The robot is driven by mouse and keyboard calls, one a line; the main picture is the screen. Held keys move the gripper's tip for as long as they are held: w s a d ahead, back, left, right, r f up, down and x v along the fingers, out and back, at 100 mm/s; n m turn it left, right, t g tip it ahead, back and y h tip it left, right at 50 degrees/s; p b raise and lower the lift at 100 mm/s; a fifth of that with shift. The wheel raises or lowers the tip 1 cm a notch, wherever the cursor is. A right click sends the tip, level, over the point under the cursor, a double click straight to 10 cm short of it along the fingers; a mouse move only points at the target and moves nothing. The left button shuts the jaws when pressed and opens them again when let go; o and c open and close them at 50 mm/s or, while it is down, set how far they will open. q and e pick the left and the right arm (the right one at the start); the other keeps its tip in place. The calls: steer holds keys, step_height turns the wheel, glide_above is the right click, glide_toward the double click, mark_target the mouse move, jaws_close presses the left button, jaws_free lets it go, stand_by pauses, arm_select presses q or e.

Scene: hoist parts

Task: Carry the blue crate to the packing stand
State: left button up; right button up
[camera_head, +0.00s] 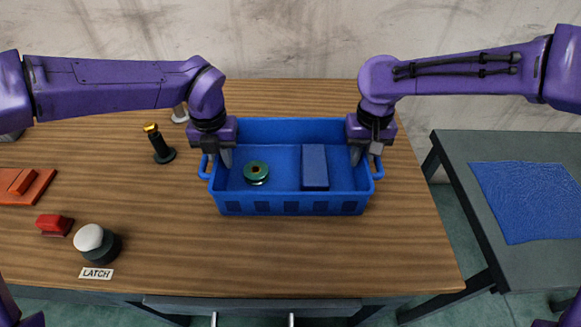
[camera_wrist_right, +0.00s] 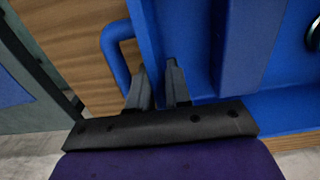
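The blue crate (camera_head: 290,207) stands on the wooden table, upright, with a handle loop at each end. A green spool-like part (camera_head: 256,172) and a dark blue block (camera_head: 314,167) lie inside it. My left gripper (camera_head: 217,157) is at the crate's left end wall, one finger inside, and looks shut on it. My right gripper (camera_head: 366,154) is at the right end wall. In the right wrist view its fingers (camera_wrist_right: 159,85) are close together with the crate's wall between them, beside the handle (camera_wrist_right: 115,55). The packing stand (camera_head: 450,152) is a dark table at the right with a blue mat (camera_head: 530,200).
A black post with a yellow top (camera_head: 158,143) stands left of the crate. A white-topped button (camera_head: 90,238) with a LATCH label (camera_head: 96,273), a red block (camera_head: 54,224) and an orange part (camera_head: 22,186) are further left. A gap separates table and stand. The mat is empty.

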arm_select(q)
steer(key=shift+w+f, duration=0.15)
steer(key=shift+f, duration=0.4)
arm_select(e)
steer(key=shift+w+f, duration=0.15)
steer(key=shift+f, duration=0.4)
arm_select(q)
steer(key=shift+r, duration=0.1)
steer(key=shift+c, duration=0.6)
arm_select(e)
steer(key=shift+r, duration=0.1)
steer(key=shift+c, duration=0.6)
arm_select(q)
jaws_close()
arm_select(e)
jaws_close()
arm_select(q)
steer(key=shift+r, duration=0.1)
